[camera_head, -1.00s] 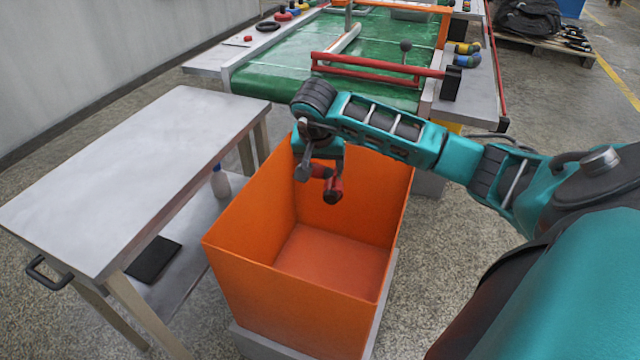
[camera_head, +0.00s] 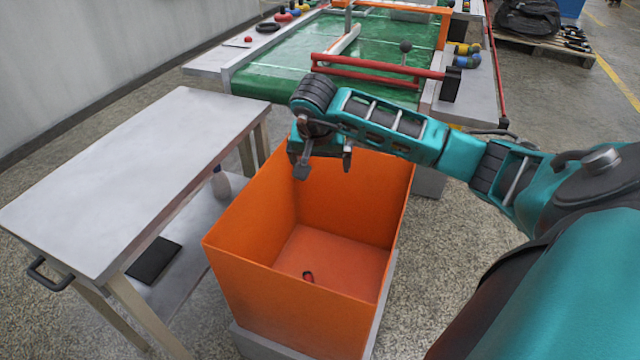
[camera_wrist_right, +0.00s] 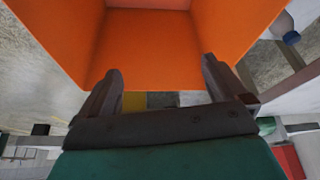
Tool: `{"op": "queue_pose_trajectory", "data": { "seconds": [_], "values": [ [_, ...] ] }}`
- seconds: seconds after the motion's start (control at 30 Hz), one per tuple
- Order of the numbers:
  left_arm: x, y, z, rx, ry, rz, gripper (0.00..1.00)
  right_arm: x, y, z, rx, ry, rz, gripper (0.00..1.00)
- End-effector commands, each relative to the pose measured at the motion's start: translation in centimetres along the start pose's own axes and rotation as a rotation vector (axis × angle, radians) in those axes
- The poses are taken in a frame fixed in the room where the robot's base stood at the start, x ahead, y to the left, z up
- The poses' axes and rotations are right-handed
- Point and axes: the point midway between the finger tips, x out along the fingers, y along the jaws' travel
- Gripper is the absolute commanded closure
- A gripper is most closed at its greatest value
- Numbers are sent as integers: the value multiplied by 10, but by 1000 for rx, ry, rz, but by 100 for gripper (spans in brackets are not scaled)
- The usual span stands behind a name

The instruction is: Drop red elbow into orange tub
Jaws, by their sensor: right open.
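The red elbow (camera_head: 308,276) with a dark end lies inside the orange tub (camera_head: 262,283), on or just above its floor near the front wall. It looks small there, and I cannot tell if it has come to rest. My right gripper (camera_head: 325,166) is open and empty above the back left part of the tub. In the right wrist view its two fingers stand apart with nothing between them (camera_wrist_right: 160,90), and the orange tub wall (camera_wrist_right: 160,60) shows beyond. The elbow does not show in the wrist view. My left gripper is not in view.
A grey metal table (camera_head: 130,170) stands left of the tub, with a bottle (camera_head: 221,183) and a dark flat pad (camera_head: 153,261) on its lower shelf. Behind is a green conveyor (camera_head: 290,68) with a red bar frame (camera_head: 380,68). Yellow and blue elbows (camera_head: 467,55) lie to its right.

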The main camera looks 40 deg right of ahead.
Motion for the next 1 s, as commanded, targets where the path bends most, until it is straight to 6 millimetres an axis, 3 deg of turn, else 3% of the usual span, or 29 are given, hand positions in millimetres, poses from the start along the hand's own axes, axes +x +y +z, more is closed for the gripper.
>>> {"op": "queue_pose_trajectory", "data": {
  "seconds": [0.3,0.5,0.7,1.0],
  "values": [
    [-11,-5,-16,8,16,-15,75,-74,0,-2,-1,3,-1,1],
    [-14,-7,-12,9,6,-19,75,-104,0,-1,-1,1,1,1],
    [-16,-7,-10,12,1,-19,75,-114,0,0,0,0,1,1],
    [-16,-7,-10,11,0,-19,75,-114,0,0,0,-1,1,1]
  ]
}}
